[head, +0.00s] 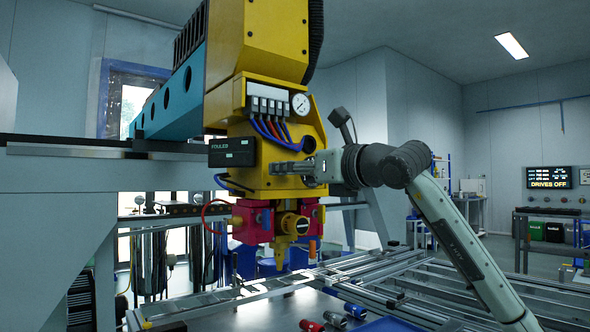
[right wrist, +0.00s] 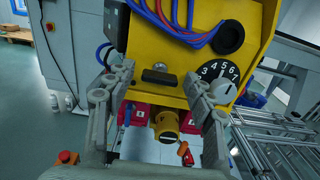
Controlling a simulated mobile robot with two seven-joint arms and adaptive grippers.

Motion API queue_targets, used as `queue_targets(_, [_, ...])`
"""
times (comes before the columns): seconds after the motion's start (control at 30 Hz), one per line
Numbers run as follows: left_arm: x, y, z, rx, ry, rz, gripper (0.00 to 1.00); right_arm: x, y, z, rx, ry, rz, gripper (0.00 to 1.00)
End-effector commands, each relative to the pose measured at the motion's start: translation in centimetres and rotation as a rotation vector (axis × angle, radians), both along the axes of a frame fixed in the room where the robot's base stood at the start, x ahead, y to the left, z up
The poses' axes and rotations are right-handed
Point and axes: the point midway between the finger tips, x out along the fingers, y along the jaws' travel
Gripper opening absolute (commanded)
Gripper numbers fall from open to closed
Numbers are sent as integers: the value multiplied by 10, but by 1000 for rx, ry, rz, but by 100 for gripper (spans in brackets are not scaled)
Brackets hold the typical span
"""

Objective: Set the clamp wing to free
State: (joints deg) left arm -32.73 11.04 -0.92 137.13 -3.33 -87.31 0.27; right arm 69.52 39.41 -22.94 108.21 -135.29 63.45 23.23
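A small dark wing-shaped knob (right wrist: 160,76), which looks like the clamp wing, sits on the yellow tool head (right wrist: 150,45) in the right wrist view. It lies roughly crosswise in the picture. My right gripper (right wrist: 158,74) is open, with one finger on each side of the wing and a gap on both sides. In the head view my right gripper (head: 292,168) reaches in from the right to the front of the yellow tool head (head: 265,135) and hides the wing there. My left gripper is in neither view.
A numbered dial (right wrist: 221,82) sits just right of the wing, close to my right finger. Blue and red hoses (head: 272,128) run above it. Red blocks (head: 250,221) and a yellow nozzle (head: 287,225) hang below. A metal frame table (head: 400,275) lies underneath.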

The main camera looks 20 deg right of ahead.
Motion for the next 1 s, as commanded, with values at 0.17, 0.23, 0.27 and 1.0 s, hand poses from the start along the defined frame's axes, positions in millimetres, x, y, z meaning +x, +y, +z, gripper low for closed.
queue_targets(0.17, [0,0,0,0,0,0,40,0,0,0,0,0,0,28])
queue_targets(0.23, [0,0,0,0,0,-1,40,0,0,0,0,0,0,20])
queue_targets(0.27, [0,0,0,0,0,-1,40,0,0,0,0,0,0,16])
queue_targets(1.0, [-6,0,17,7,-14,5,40,-1,0,0,-264,-98,0,7])
